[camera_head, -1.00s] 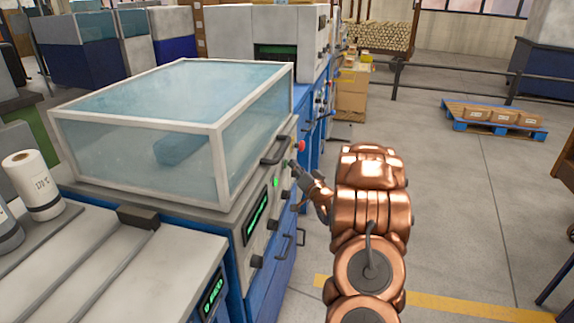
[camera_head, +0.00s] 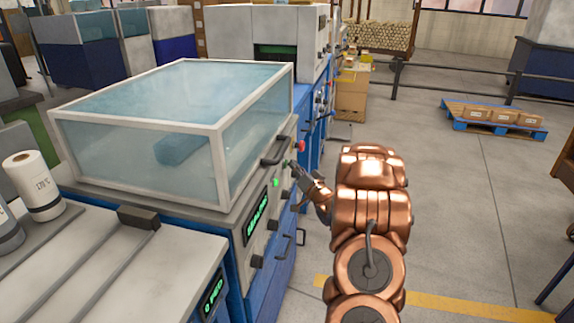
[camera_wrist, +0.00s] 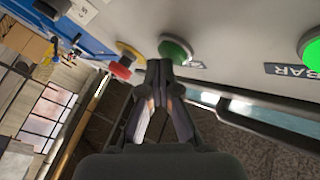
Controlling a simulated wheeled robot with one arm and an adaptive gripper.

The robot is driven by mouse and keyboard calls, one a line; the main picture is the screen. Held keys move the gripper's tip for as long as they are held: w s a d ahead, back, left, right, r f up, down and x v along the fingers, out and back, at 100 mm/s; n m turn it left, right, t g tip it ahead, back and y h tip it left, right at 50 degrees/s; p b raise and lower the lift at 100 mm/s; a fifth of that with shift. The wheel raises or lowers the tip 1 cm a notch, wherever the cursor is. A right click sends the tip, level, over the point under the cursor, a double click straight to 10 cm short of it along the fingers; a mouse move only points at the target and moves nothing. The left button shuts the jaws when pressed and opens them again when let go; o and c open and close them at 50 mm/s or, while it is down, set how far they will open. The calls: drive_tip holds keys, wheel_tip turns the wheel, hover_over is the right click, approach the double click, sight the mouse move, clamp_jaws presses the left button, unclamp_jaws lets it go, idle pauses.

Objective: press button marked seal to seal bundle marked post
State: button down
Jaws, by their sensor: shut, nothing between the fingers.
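My gripper (camera_head: 296,168) is shut and empty, its tips at the machine's front panel. In the wrist view the closed fingertips (camera_wrist: 158,68) are at the lower left edge of a green button (camera_wrist: 175,49); I cannot tell if they touch it. The label beside that button is mostly hidden. A second green button (camera_wrist: 312,50) has a label ending in BAR. A dark bundle-like shape (camera_head: 182,144) lies under the clear hood (camera_head: 150,85); no mark on it is readable. The panel display (camera_head: 257,216) shows green lettering that looks like SEALING.
A red button on yellow (camera_wrist: 122,68) sits just left of the fingertips. A handle bar (camera_wrist: 265,115) runs below the buttons at the right. A white roll (camera_head: 32,180) stands at the left. A blue pallet with parcels (camera_head: 490,120) lies on the open floor at right.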

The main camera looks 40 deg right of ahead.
drive_tip(key=shift+s+d, duration=0.3)
drive_tip(key=shift+s, duration=0.15)
drive_tip(key=s+d, duration=0.1)
drive_tip(key=s, duration=0.1)
drive_tip(key=s+d+p, duration=0.1)
drive_tip(key=s, duration=0.1)
drive_tip(key=shift+d, duration=0.4)
idle(0.8)
